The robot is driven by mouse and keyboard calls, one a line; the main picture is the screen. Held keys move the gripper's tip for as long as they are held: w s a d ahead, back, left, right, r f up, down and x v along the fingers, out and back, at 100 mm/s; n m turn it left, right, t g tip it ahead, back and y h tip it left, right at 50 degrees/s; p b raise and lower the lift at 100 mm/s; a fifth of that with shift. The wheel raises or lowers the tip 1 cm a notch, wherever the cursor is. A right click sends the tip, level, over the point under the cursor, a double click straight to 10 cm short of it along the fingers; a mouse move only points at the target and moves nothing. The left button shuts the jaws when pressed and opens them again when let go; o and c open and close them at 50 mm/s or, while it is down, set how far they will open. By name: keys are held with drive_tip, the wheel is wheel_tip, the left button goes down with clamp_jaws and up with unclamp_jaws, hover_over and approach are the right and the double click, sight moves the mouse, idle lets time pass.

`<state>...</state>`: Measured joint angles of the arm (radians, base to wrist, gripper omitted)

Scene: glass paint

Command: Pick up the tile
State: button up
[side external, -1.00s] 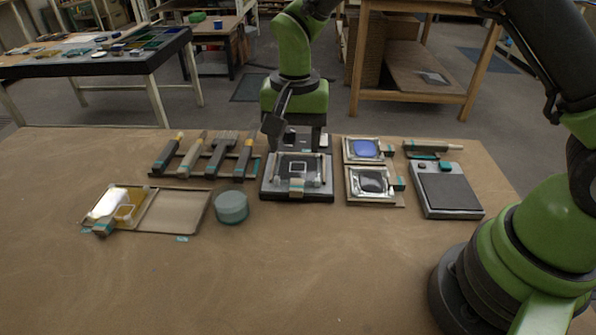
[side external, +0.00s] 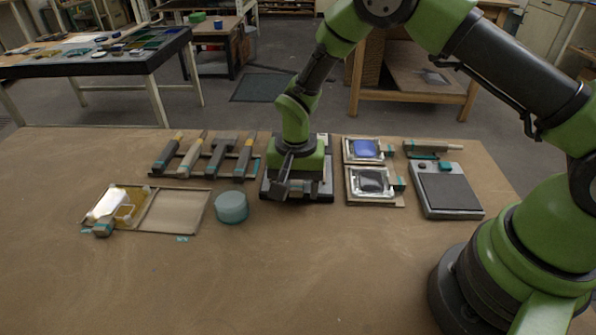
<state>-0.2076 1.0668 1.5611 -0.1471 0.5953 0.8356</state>
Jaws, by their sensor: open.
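My gripper (side external: 284,184) is low over the black square fixture (side external: 324,193) at the middle of the bench. It reads as open, but its fingertips are hard to make out against the dark fixture. It hides most of the fixture, including the middle, where a small light-edged square showed earlier, likely the tile. I cannot tell whether the fingers touch it. A yellow and white glass pane (side external: 127,213) with a pale square outline lies in the left half of the shallow tray (side external: 176,213).
A round teal-grey pot (side external: 231,207) stands left of the fixture. Several handled tools (side external: 217,157) lie on a rack behind it. Two framed panes, blue (side external: 366,149) and grey (side external: 371,181), and a flat dark-topped device (side external: 446,190) are to the right. The front bench is clear.

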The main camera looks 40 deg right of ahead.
clamp_jaws()
